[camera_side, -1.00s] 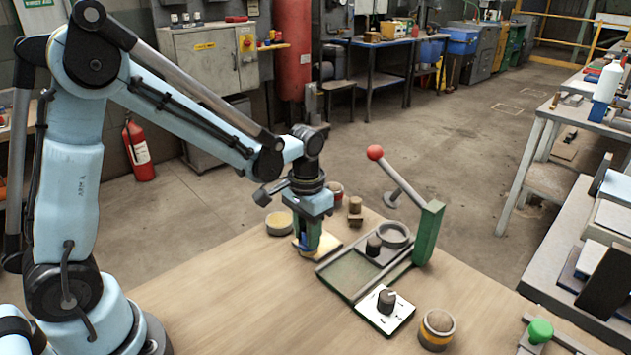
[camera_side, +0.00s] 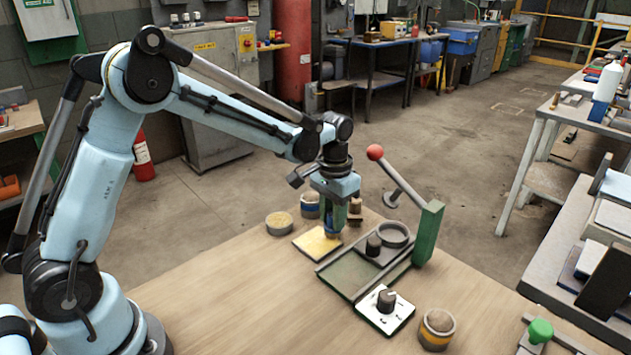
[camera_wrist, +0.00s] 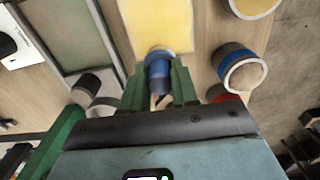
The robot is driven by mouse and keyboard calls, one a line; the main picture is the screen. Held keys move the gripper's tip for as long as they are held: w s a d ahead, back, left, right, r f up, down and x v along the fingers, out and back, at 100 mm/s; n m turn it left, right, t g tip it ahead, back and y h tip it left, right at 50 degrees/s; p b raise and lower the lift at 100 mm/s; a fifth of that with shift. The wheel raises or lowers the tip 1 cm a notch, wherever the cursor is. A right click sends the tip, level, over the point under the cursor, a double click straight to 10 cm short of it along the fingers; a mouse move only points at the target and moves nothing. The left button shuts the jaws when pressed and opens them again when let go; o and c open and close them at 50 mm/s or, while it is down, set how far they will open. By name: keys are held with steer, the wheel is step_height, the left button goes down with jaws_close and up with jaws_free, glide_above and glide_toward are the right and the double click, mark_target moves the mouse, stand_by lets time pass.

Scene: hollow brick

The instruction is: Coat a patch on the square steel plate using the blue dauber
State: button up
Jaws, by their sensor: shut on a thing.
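A flat square plate (camera_side: 314,246) with a mostly yellow face and paler edges lies on the wooden table. It also shows at the top of the wrist view (camera_wrist: 150,18). My gripper (camera_side: 331,229) is over the plate's right back side in the side view. The dauber's head is at the plate's near edge in the wrist view. I cannot tell whether it touches the plate.
A round dish (camera_side: 279,222) with yellow contents and a blue-banded cup (camera_side: 310,205) stand behind the plate. A grey-green frame (camera_side: 352,274) with a red-knobbed lever (camera_side: 375,152) is on the right. A dial box (camera_side: 385,308) and yellow-banded cup (camera_side: 437,328) stand at front.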

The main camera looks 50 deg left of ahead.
steer(key=shift+s+r, duration=0.1)
steer(key=shift+r, duration=3.7)
